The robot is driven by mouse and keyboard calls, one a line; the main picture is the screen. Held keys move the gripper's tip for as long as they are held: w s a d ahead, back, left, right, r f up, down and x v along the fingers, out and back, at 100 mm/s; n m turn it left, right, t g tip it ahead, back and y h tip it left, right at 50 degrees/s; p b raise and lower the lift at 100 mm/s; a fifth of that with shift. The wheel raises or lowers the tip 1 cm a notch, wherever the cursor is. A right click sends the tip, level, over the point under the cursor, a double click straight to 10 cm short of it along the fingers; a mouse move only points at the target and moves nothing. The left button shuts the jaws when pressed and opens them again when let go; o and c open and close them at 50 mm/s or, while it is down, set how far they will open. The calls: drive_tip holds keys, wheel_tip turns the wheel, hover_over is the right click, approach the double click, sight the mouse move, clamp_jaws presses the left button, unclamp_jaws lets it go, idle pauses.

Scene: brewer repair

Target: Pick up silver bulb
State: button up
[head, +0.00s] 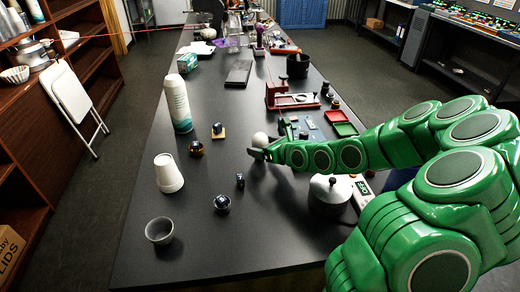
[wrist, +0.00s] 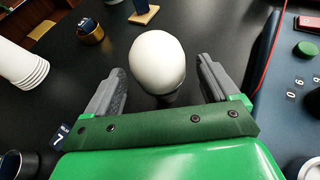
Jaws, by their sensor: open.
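A pale, egg-shaped bulb (head: 260,139) stands on the black table just beyond my gripper (head: 259,153). It looks white rather than silver. In the wrist view the bulb (wrist: 157,62) sits upright between the two grey fingers of my gripper (wrist: 161,75), on a dark base that is partly hidden by the gripper body. Gaps show on both sides, so the fingers do not appear to touch it. My gripper is open and empty.
Left of the bulb stand a gold cup (head: 196,148), a white bottle (head: 177,103) and stacked white cups (head: 168,173). A red-framed device (head: 290,97) and a blue panel (head: 312,122) lie beyond and right. A silver lidded pot (head: 330,193) stands near my arm.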

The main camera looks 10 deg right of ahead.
sight(257, 144)
drive_tip(key=shift+x, duration=2.05)
drive_tip(key=shift+c, duration=0.5)
drive_tip(key=c, duration=1)
drive_tip(key=shift+r, duration=0.1)
drive_tip(key=shift+r, duration=4.9)
